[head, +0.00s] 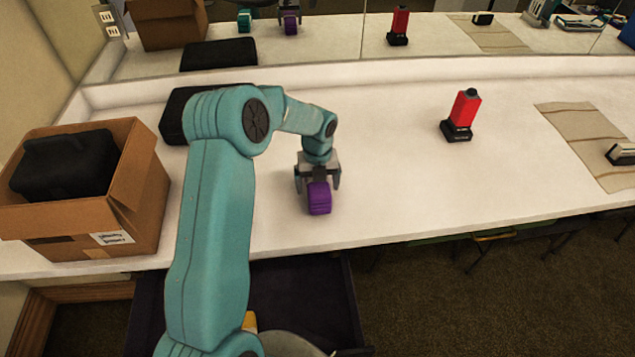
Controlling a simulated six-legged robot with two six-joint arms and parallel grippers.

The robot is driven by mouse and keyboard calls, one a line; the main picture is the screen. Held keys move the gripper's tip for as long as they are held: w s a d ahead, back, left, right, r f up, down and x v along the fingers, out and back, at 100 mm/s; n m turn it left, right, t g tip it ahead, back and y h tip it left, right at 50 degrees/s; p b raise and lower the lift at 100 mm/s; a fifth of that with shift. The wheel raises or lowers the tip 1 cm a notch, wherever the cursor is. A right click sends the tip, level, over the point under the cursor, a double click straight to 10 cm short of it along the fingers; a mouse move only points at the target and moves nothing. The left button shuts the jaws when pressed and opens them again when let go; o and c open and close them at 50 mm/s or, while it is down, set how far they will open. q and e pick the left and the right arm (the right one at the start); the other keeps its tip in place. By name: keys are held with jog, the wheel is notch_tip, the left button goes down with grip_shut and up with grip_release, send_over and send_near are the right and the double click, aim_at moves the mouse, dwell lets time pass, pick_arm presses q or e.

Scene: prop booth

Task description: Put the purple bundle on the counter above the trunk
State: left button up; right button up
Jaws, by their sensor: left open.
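The purple bundle (319,199) rests on the white counter (390,190) near its front edge. My left gripper (318,184) is open, pointing down at the bundle, with a finger to each side of its back part. I cannot tell whether the fingers touch it. A dark open box, perhaps the trunk (350,300), stands on the floor below this part of the counter, partly hidden by my left arm. My right gripper is not in view.
A cardboard box (150,195) holding a black item (65,165) stands at the left. A black case (172,118) lies behind my arm. A red-and-black object (462,115) and a striped cloth (585,135) are to the right. A mirror runs along the back.

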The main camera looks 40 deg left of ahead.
pick_arm(q)
notch_tip(320, 180, up, 12)
jog(key=shift+b, duration=0.4)
dwell(0.5)
